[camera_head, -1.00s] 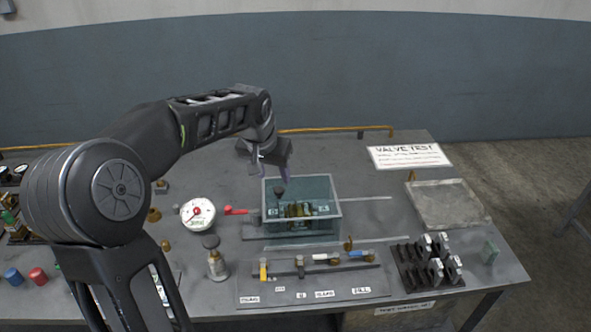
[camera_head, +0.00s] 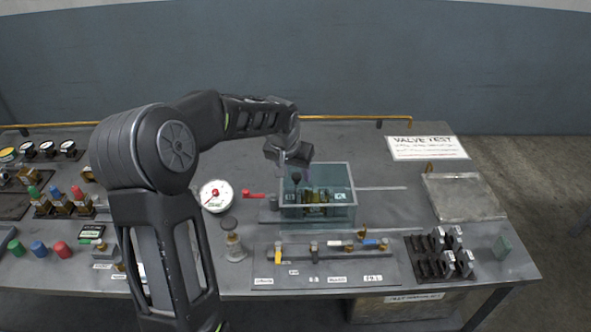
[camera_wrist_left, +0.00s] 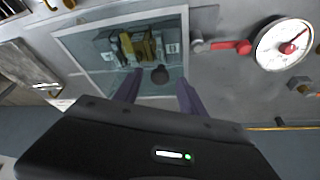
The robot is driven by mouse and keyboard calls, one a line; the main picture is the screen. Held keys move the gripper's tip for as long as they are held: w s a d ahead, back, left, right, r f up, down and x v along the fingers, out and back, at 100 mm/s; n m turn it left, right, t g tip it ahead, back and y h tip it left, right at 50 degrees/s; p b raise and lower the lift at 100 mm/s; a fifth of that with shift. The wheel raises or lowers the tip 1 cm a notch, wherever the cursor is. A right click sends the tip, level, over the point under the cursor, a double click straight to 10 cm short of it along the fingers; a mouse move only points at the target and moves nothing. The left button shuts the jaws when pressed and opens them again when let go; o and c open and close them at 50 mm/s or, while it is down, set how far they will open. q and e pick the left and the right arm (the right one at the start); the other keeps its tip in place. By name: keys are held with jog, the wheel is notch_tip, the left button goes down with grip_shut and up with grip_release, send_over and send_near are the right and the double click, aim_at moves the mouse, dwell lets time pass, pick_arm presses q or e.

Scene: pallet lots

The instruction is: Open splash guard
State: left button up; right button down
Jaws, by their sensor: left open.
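The splash guard (camera_head: 340,213) is a clear, bluish box over a brass valve (camera_head: 314,197) on the bench. A dark round knob (camera_head: 296,177) stands at its far left part, and the knob also shows in the left wrist view (camera_wrist_left: 160,75). My left gripper (camera_head: 290,168) is above the far left edge of the guard. In the left wrist view its two purple fingers (camera_wrist_left: 158,92) are apart, with the knob showing between and beyond them. I cannot tell whether the fingers touch the knob. My right gripper is not in view.
A white gauge (camera_head: 216,196) and a red-handled valve (camera_head: 252,194) stand left of the guard. A manifold panel (camera_head: 330,272) lies in front. A clip rack (camera_head: 440,257) and a flat grey tray (camera_head: 462,197) are at right. A VALVE TEST sign (camera_head: 427,148) lies behind.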

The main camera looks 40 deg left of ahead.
pick_arm(q)
jog(key=shift+w+f, duration=0.15)
jog(key=shift+f, duration=0.2)
jog(key=shift+c, duration=0.5)
grip_shut()
dwell(0.8)
